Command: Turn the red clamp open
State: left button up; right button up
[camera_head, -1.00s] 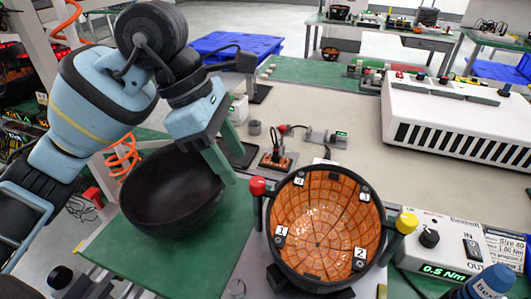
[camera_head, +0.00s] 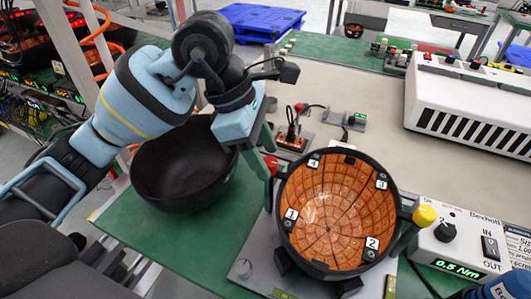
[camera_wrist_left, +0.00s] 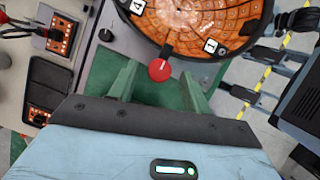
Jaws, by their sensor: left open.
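The red clamp knob (camera_head: 271,164) is at the left rim of the black round fixture that holds an orange gridded panel (camera_head: 337,210). My left gripper (camera_head: 264,166) is open at the red knob, coming down from the upper left. In the left wrist view the red knob (camera_wrist_left: 159,70) lies between the lines of the two green fingers (camera_wrist_left: 160,84), close to their tips. I cannot tell if they touch it. A finger partly hides the knob in the head view. My right gripper is not in view.
A black bowl (camera_head: 184,168) stands on the green mat just left of the fixture. A yellow knob (camera_head: 425,215) is at the fixture's right, beside a torque display box (camera_head: 462,250). A white vented box (camera_head: 470,105) stands at the back right. The beige tabletop behind the fixture has free room.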

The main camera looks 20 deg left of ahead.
pick_arm(q)
jog(key=shift+d+f, duration=0.15)
jog(key=shift+f, duration=0.3)
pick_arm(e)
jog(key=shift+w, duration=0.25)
pick_arm(q)
jog(key=c, duration=1)
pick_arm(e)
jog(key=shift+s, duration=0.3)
